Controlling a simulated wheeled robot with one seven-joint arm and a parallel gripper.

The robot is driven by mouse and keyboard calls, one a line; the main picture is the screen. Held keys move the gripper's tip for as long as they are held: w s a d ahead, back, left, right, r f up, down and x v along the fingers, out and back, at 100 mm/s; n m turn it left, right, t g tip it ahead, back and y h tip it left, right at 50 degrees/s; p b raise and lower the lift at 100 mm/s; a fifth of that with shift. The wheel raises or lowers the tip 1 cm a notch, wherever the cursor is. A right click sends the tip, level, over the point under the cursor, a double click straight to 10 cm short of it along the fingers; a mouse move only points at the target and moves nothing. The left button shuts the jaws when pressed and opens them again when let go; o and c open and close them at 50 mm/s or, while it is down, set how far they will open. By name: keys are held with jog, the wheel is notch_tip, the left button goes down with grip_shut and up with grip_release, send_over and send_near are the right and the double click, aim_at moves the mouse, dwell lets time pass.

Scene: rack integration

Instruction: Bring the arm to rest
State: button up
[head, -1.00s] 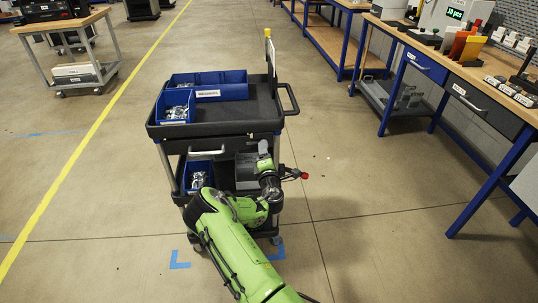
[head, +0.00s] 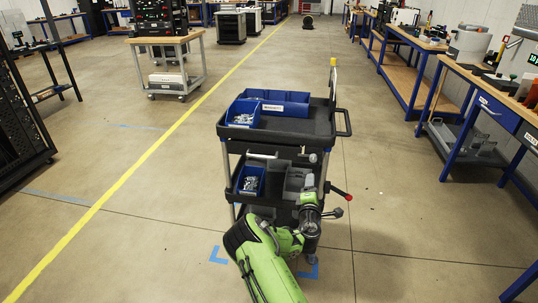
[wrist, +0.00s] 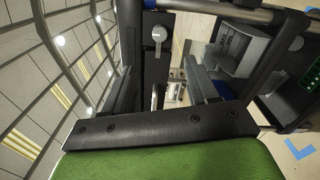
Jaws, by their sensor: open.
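My green arm (head: 268,262) reaches up from the bottom of the head view to the front of a black two-tier cart (head: 318,122). Its dark wrist stands at the cart's lower right side, close to the lower tier; whether it touches cannot be told. In the wrist view my gripper (wrist: 160,85) is open, its two dark fingers apart with nothing held between them. The fingertips are hard to make out in the head view.
The cart carries blue bins (head: 243,112) with shiny parts on top and another blue bin (head: 250,181) below. Workbenches (head: 470,92) line the right. A black rack (head: 18,115) stands left. Open floor lies either side of the cart, with a yellow line at left.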

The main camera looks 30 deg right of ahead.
jog(key=s+a+r+m+g, duration=0.1)
jog(key=s+r+m+g, duration=0.9)
jog(key=m, duration=0.5)
jog(key=s+a+r+t+y, duration=0.1)
jog(key=s+a+r+y, duration=0.25)
jog(key=a, duration=0.35)
jog(key=s+a+r+m+y, duration=0.1)
jog(key=s+a+r+y, duration=0.1)
jog(key=s+a, duration=0.4)
jog(key=s+a+r+t+y, duration=0.1)
jog(key=s+a+r+y, duration=0.25)
jog(key=a, duration=0.45)
jog(key=s+a+n+g+y, duration=0.1)
jog(key=s+a, duration=0.3)
jog(key=s, duration=0.3)
jog(key=s+a+n+y, duration=0.1)
jog(key=s+a, duration=0.4)
jog(key=s, duration=0.3)
notch_tip(320, 180, up, 13)
jog(key=p, duration=1.3)
jog(key=shift+w+d, duration=0.2)
jog(key=shift+w, duration=0.2)
